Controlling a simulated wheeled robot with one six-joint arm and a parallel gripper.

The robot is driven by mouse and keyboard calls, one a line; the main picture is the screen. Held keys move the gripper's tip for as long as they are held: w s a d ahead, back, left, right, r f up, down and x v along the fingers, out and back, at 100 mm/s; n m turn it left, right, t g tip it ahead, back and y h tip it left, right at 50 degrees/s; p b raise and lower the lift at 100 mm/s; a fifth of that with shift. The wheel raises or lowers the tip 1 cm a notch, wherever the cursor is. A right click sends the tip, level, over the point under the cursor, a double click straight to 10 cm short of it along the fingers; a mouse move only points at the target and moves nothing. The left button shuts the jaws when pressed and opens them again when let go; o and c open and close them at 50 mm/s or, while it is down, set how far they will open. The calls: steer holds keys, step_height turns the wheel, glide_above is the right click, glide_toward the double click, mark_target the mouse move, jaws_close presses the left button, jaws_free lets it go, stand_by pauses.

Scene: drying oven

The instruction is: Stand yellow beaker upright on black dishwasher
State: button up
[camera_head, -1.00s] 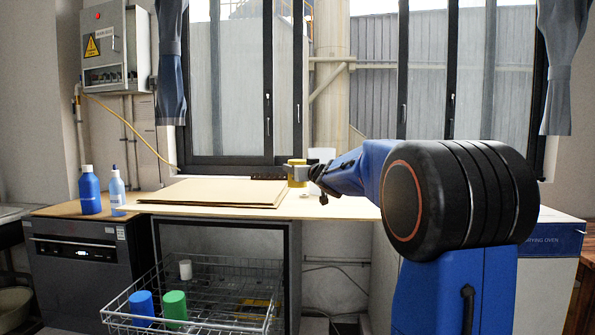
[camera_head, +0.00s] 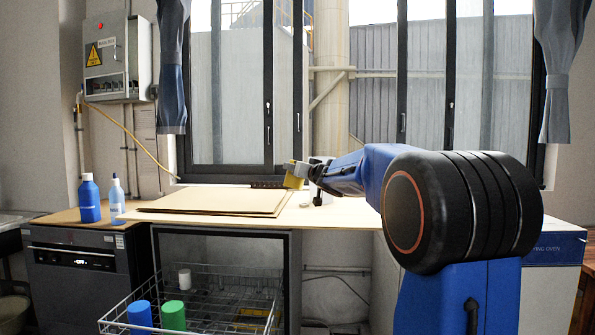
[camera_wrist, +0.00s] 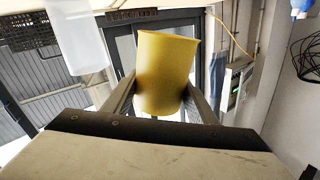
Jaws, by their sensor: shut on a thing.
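The yellow beaker (camera_head: 293,180) is held in the air above the back of the worktop, and in the head view it is tilted. My gripper (camera_head: 301,171) is shut on its sides. In the wrist view the beaker (camera_wrist: 165,75) stands out between the two fingers (camera_wrist: 160,103). The black dishwasher (camera_head: 75,275) is at the far left, well away from the beaker. Its wooden top (camera_head: 62,217) carries two bottles near its back and right.
A blue bottle (camera_head: 89,200) and a pale blue bottle (camera_head: 117,200) stand on the dishwasher top. Flat brown boards (camera_head: 215,201) lie on the worktop between the beaker and dishwasher. A pulled-out wire rack (camera_head: 225,285) below holds blue (camera_head: 140,316), green (camera_head: 173,315) and white cups (camera_head: 184,279).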

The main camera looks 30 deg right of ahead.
steer(key=shift+m, duration=2.9)
steer(key=m, duration=0.9)
steer(key=shift+n, duration=4.5)
